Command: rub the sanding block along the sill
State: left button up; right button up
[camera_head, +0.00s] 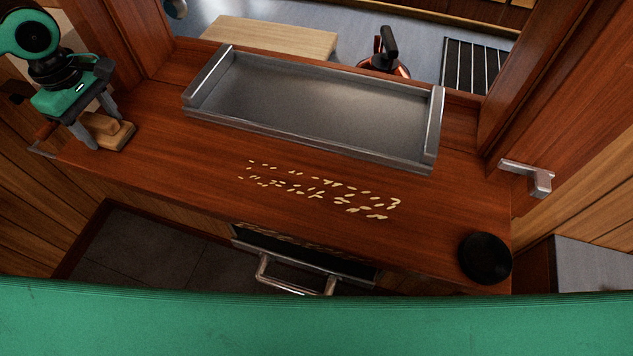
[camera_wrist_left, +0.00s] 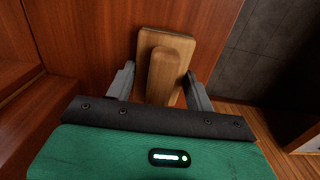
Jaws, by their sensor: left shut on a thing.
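The sanding block (camera_head: 119,136) is a wooden block with a raised grip on top. It sits at the left end of the reddish-brown wooden sill (camera_head: 205,165). My left gripper (camera_head: 96,131) points down over it, with its fingers on either side of the block's grip. In the left wrist view the block (camera_wrist_left: 180,48) shows between the two grey fingers (camera_wrist_left: 160,86), and its underside is hidden. Pale flakes (camera_head: 320,188) lie scattered on the middle of the sill. My right gripper is not in view.
A grey metal tray (camera_head: 193,108) stands along the back of the sill. A black round object (camera_head: 485,258) sits at the right end. A metal latch (camera_head: 530,177) juts from the right frame. A drawer with a metal handle (camera_head: 295,277) is below the front edge.

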pick_arm(q)
jog(key=shift+r+p, duration=2.25)
jog(key=shift+r, duration=0.4)
jog(key=shift+f, duration=0.1)
